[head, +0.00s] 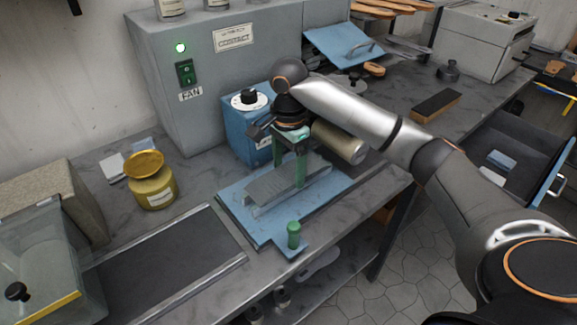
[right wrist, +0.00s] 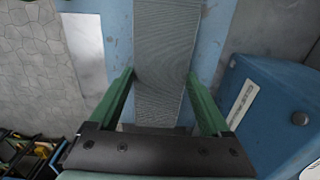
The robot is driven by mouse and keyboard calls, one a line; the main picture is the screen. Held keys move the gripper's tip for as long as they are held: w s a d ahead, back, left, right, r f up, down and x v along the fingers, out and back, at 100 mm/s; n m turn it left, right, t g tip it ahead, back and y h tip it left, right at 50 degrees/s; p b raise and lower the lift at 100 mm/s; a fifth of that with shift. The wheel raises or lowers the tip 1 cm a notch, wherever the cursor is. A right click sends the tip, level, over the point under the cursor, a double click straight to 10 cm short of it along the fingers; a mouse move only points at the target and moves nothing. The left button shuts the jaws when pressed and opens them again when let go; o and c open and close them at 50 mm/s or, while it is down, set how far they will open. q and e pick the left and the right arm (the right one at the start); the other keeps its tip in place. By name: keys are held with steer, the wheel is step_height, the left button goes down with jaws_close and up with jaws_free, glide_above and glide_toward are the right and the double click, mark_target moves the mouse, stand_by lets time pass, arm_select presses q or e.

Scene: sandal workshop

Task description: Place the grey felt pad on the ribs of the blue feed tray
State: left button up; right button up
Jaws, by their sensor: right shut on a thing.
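The grey felt pad (head: 270,187) is a flat, long strip over the blue feed tray (head: 232,204). My right gripper (head: 289,180) points down with its green fingers on either side of the pad, shut on its long edges. In the right wrist view the pad (right wrist: 166,45) runs lengthwise between the fingers (right wrist: 160,82). Pale ribs (head: 258,211) show under the pad's near edge; I cannot tell whether the pad touches them or is just above. The tray's blue surface also shows beside the pad in the right wrist view (right wrist: 118,30). My left gripper is not in view.
A blue box with a black knob (head: 242,128) stands close behind the tray. A green knob (head: 293,235) stands on the tray's front tab. A brass-coloured jar (head: 152,185) and a dark conveyor belt (head: 165,262) are to the left. The bench's front edge is close.

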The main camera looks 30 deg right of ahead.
mark_target(289, 173)
steer(key=o, duration=1)
step_height(289, 173, up, 12)
steer(key=p, duration=0.3)
